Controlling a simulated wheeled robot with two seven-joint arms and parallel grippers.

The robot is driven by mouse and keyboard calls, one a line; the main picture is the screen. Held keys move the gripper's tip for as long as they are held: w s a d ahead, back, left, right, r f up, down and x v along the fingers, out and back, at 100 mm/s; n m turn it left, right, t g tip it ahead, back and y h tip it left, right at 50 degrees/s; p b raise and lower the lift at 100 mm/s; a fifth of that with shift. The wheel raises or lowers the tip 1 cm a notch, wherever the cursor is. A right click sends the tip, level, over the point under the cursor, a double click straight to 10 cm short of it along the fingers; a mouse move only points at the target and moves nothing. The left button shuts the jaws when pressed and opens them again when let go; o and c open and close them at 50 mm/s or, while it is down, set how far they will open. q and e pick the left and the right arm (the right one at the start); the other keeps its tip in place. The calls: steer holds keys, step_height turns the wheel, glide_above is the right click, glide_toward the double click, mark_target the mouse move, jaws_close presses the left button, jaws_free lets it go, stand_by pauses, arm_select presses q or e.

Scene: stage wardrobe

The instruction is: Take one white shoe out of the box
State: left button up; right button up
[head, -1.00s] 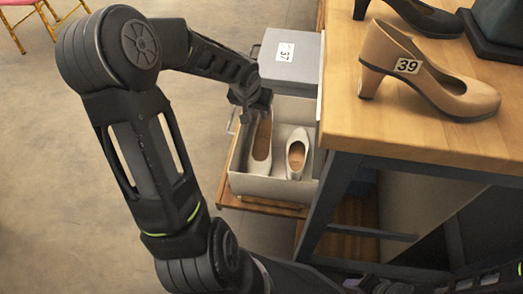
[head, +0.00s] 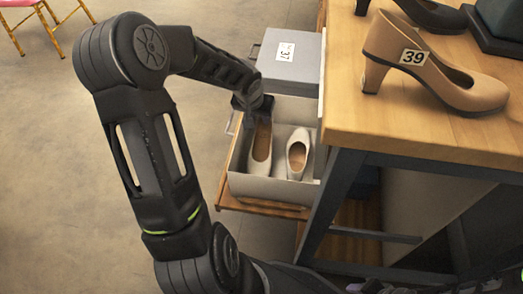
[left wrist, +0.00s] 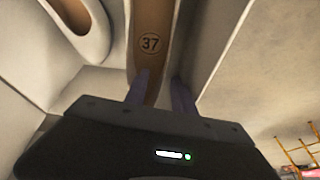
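Two white shoes lie side by side in an open grey-white shoe box (head: 262,187) on a low wooden shelf. The left shoe (head: 261,150) has a brown insole marked 37, which also shows in the left wrist view (left wrist: 150,45). The right shoe (head: 297,158) lies beside it, apart from my gripper. My left gripper (head: 256,104) is at the far end of the left shoe. In the left wrist view its fingers (left wrist: 160,92) are apart, one over the insole and one by the shoe's outer side. Contact cannot be told. My right gripper is out of view.
The box's grey lid or another box, labelled 37 (head: 287,52), is behind the open box. A wooden table (head: 425,145) with a tan heeled shoe (head: 435,68) marked 39 stands close on the right.

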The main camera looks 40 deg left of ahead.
arm_select(q)
jaws_close()
stand_by(1.2)
